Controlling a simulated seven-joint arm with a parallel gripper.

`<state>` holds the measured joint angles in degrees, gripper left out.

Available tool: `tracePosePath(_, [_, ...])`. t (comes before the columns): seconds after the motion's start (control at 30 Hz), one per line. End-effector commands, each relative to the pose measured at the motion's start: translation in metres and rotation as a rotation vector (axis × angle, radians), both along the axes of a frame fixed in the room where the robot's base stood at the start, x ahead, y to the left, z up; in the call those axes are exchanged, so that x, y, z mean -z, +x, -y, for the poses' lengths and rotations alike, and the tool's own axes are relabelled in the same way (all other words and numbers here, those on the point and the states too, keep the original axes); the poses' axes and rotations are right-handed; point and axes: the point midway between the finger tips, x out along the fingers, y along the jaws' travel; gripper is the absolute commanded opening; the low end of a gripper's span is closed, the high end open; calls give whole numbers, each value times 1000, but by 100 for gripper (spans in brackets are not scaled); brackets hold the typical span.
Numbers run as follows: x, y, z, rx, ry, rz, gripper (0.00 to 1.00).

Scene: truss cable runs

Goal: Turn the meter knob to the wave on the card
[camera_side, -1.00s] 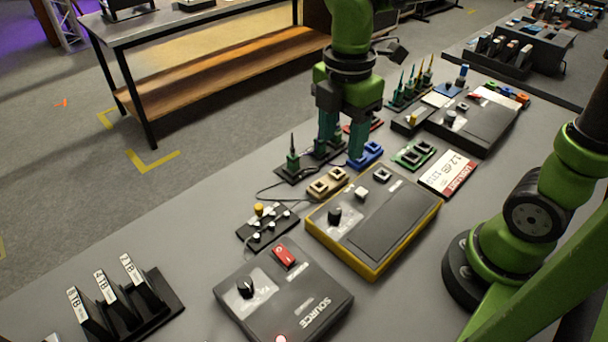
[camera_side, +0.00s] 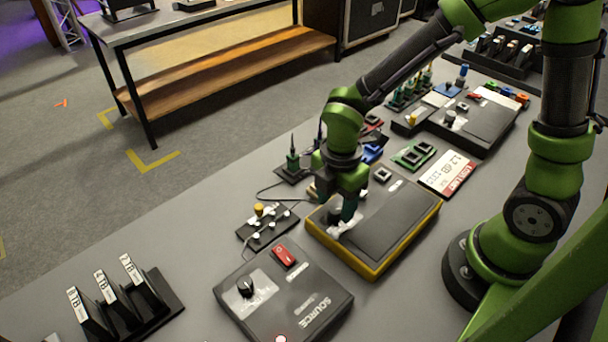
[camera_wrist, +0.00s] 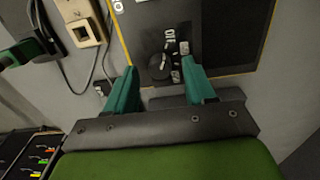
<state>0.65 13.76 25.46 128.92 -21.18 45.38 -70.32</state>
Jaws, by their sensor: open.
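The meter is a dark box with a yellow edge (camera_side: 375,262), in the middle of the table. Its round black knob (camera_wrist: 159,67) shows in the wrist view, with small pale labels beside it. My gripper (camera_wrist: 159,68) is open, with one teal finger on each side of the knob. I cannot tell whether the fingers touch it. In the side view my gripper (camera_side: 342,212) points down over the meter's left part and mostly hides the knob. A white and red card (camera_side: 448,174) with print lies right of the meter; I cannot make out a wave on it.
The dark SOURCE box (camera_side: 284,296) with a red switch (camera_side: 284,255) stands in front of the meter. A small board with connectors (camera_side: 267,226) and cables lies to the left. A green socket block (camera_side: 413,155) and another dark box (camera_side: 472,125) stand behind.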

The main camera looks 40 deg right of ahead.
Motion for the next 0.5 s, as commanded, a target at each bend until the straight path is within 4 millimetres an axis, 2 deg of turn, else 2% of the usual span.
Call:
tracePosePath(0.13, [9,0,0,-1,0,-1,54])
tracePosePath(0.4, [10,0,0,0,1,1,54])
tracePosePath(0.5, [10,0,0,0,1,1,41])
